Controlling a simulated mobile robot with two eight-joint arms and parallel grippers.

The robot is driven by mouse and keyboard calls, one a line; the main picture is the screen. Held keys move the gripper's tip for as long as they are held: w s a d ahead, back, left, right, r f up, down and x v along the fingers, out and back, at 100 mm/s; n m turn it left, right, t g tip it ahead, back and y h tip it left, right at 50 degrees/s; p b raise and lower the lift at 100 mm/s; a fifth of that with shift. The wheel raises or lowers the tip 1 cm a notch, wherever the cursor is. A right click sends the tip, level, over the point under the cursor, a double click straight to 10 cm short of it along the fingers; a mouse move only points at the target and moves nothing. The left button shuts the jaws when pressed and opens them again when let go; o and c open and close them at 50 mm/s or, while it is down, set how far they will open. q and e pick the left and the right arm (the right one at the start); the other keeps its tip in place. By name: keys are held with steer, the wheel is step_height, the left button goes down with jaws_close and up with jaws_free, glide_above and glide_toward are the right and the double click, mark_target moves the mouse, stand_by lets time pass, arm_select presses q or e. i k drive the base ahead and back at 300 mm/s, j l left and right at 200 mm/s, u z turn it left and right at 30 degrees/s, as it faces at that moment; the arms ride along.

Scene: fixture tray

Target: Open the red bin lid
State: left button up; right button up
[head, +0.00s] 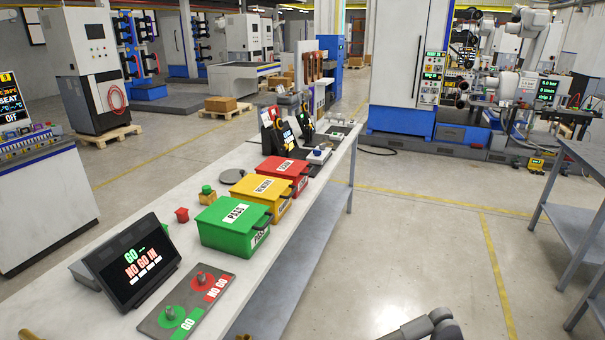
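The red bin (298,183) stands on the long white bench, the farthest of three bins in a row. Its red lid (284,167), with a white label on top, looks shut. A dark handle or tab shows at its right side. No gripper is near the red bin. A grey rounded part of what looks like my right arm shows at the bottom edge, right of the bench, with no fingers visible. Neither gripper can be made out in the head view.
The yellow REWORK bin (280,212) and green PASS bin (215,235) stand nearer, lids shut. A GO/NO GO plate (155,324) and tilted display (135,262) are at the near end. Dark stands are behind the red bin. The floor right of the bench is clear.

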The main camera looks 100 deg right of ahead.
mark_target(284, 166)
steer(key=z, duration=3.3)
